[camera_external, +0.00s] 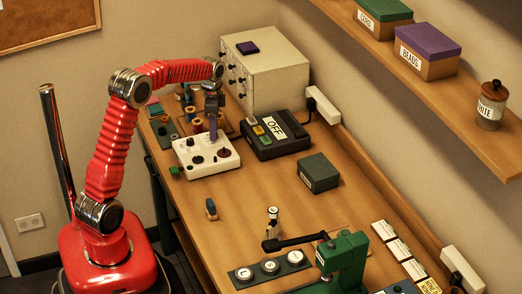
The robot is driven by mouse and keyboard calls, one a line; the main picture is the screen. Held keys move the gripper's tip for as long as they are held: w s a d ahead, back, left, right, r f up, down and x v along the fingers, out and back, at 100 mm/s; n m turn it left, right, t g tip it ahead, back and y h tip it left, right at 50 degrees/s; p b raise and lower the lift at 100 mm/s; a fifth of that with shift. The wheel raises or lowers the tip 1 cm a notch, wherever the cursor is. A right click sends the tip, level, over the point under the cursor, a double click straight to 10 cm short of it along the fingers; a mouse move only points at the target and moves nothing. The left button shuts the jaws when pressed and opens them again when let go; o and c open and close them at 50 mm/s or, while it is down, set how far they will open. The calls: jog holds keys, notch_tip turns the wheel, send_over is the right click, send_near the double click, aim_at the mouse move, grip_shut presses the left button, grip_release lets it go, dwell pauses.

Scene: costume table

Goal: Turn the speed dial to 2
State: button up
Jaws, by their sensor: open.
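A white control box (205,168) sits on the far part of the table.
A black device with an OFF sign (274,127) stands right of the box, before a cream drawer cabinet (275,75). Spools (197,125) are behind the box. A dark green box (318,172) and a green press (345,255) are nearer. The table's middle is mostly clear.

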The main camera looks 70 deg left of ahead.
jog(key=shift+f, duration=0.35)
jog(key=shift+c, duration=0.2)
grip_shut()
